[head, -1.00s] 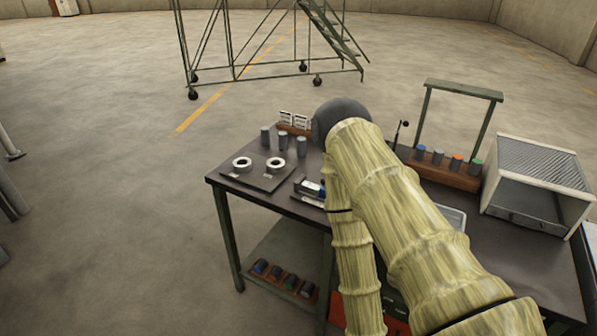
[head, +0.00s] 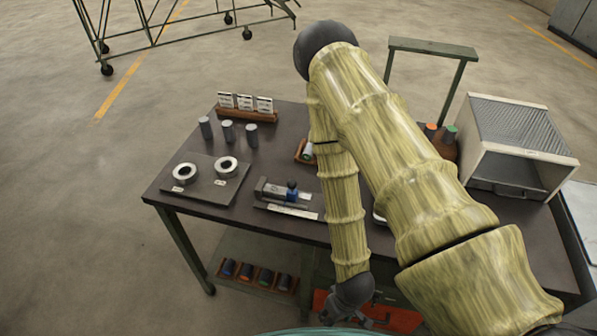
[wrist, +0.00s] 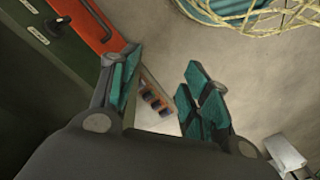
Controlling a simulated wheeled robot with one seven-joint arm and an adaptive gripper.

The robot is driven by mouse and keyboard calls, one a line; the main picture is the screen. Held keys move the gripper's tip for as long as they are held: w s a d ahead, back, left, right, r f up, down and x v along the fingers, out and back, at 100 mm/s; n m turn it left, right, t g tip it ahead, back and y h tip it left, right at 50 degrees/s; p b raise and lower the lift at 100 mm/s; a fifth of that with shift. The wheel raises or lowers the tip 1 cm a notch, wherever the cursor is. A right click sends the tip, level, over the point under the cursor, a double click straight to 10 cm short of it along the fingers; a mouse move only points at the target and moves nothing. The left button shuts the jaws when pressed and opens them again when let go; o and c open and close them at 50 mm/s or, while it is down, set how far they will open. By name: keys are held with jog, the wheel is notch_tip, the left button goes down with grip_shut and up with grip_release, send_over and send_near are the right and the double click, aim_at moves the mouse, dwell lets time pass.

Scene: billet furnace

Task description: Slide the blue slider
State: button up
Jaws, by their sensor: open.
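The blue slider (head: 292,190) sits on a small grey rail fixture (head: 265,188) on the table top, left of my arm. A white scale strip (head: 292,211) lies along the front of the fixture. My gripper (head: 345,318) hangs low in front of the table, below the table top and well apart from the slider. In the wrist view, my gripper (wrist: 160,98) has its teal fingers spread apart with nothing between them. The slider does not show in the wrist view.
A lower shelf rack (head: 258,275) and red panel (head: 392,315) lie near my gripper. Open floor lies left.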

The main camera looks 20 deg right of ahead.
jog(key=w+a+r+n+y+p, duration=0.2)
jog(key=w+a+r+n+p, duration=0.2)
jog(key=w+r+n+p, duration=0.55)
jog(key=n+t+h, duration=0.2)
jog(key=n, duration=1)
send_near(292, 181)
jog(key=f, duration=0.1)
jog(key=shift+m, duration=0.25)
jog(key=b+x, duration=0.8)
jog(key=x, duration=0.2)
jog(key=shift+w+f, duration=0.1)
jog(key=shift+f, duration=0.15)
grip_shut()
